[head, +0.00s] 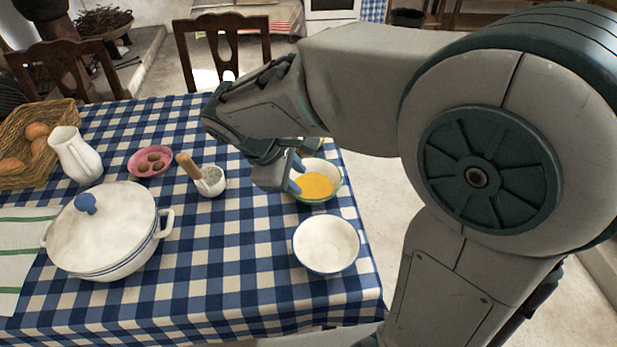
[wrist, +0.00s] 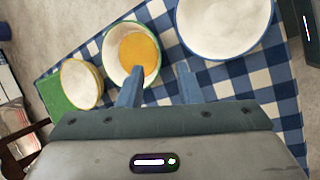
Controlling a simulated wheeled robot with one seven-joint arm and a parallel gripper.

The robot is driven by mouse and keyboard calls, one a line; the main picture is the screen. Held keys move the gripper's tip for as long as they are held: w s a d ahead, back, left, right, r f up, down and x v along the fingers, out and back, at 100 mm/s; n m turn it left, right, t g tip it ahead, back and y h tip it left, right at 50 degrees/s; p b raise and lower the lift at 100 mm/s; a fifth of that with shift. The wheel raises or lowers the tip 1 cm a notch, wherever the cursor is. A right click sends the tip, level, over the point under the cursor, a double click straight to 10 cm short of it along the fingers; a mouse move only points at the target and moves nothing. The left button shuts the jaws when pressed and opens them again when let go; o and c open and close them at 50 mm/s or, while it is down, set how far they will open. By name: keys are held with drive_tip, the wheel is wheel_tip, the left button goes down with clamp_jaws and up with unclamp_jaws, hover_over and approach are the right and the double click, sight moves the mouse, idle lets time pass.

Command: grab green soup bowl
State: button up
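The green-rimmed soup bowl (head: 303,198), pale inside and filled with orange soup, stands upright near the right edge of the table. In the wrist view the bowl (wrist: 111,45) lies just beyond my fingers. My gripper (head: 296,174) is at its left side, with its blue fingers close to the rim. In the wrist view my gripper (wrist: 160,68) is open and empty. Its left finger overlaps the bowl's near rim and its right finger is outside the bowl. I cannot tell whether a finger touches the rim.
A blue-rimmed white bowl (head: 326,246) stands close in front of the soup bowl. A yellow bowl (wrist: 82,84) stands on the other side, beside a green patch (wrist: 54,97). A mortar (head: 211,183) with pestle, a pink dish (head: 139,168) and a lidded pot (head: 112,262) are left.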

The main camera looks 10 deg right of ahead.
sight(310, 199)
drive_tip(key=shift+n, duration=0.7)
drive_tip(key=shift+w+a+f+b+x, duration=0.1)
drive_tip(key=shift+w+a+b+x, duration=0.25)
drive_tip(key=shift+x, duration=2.1)
drive_tip(key=shift+w+a+f+b+x, duration=0.2)
drive_tip(key=shift+b+x, duration=0.25)
drive_tip(key=shift+x, duration=2.05)
drive_tip(key=shift+w+a+r+b+x, duration=0.15)
drive_tip(key=shift+a+b+x, duration=0.25)
drive_tip(key=shift+x, duration=2.05)
drive_tip(key=shift+f, duration=0.1)
clamp_jaws()
